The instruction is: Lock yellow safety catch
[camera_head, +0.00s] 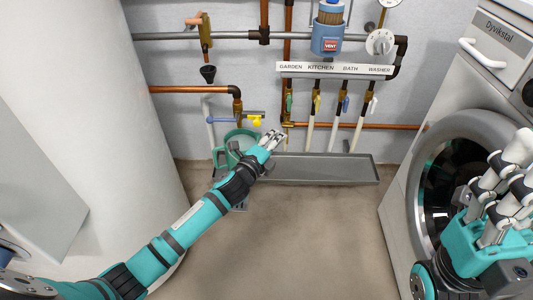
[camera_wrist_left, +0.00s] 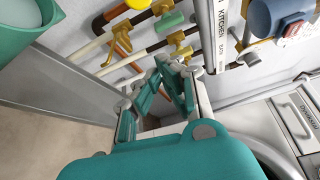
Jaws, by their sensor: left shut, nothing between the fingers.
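A yellow piece (camera_wrist_left: 137,3) cut by the top edge of the left wrist view may be the same catch, but I cannot be sure. My left gripper (camera_head: 272,139) is shut and empty, below and to the right of the catch and apart from it. Its closed fingers show in the left wrist view (camera_wrist_left: 174,76), pointing towards the pipes. My right gripper (camera_head: 512,165) is at the right edge, in front of the washer; its finger opening is unclear.
A grey tray (camera_head: 320,169) lies along the wall under the labelled valves (camera_head: 333,70). A white washer (camera_head: 401,213) stands right, a large white cylinder (camera_head: 90,90) left. The floor between is clear.

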